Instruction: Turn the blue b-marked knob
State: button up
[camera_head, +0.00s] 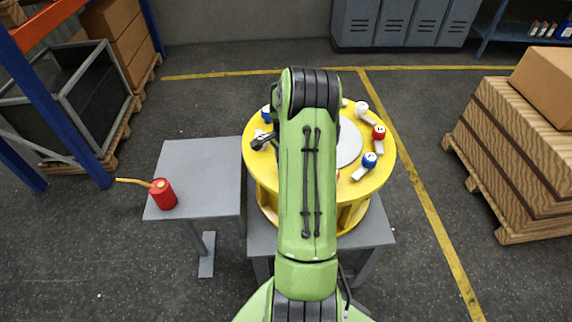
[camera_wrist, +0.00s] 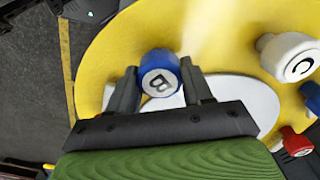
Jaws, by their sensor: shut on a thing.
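The blue knob marked B (camera_wrist: 160,75) stands on the yellow round top (camera_wrist: 120,55) in the wrist view. My gripper (camera_wrist: 160,82) has a dark finger on each side of the knob and is shut on it. The B mark on the knob's face looks turned in this view.
A white knob marked C (camera_wrist: 298,62) and a red knob (camera_wrist: 294,142) are nearby. White (camera_head: 362,107), red (camera_head: 378,132) and blue (camera_head: 369,160) knobs sit on the stand's right side. A red can (camera_head: 162,194) stands on the grey side table (camera_head: 200,165).

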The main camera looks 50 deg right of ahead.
jog(key=shift+m, duration=0.9)
jog(key=o, duration=1)
notch_tip(320, 180, up, 16)
jog(key=shift+f+p, duration=0.1)
jog(key=shift+p, duration=0.2)
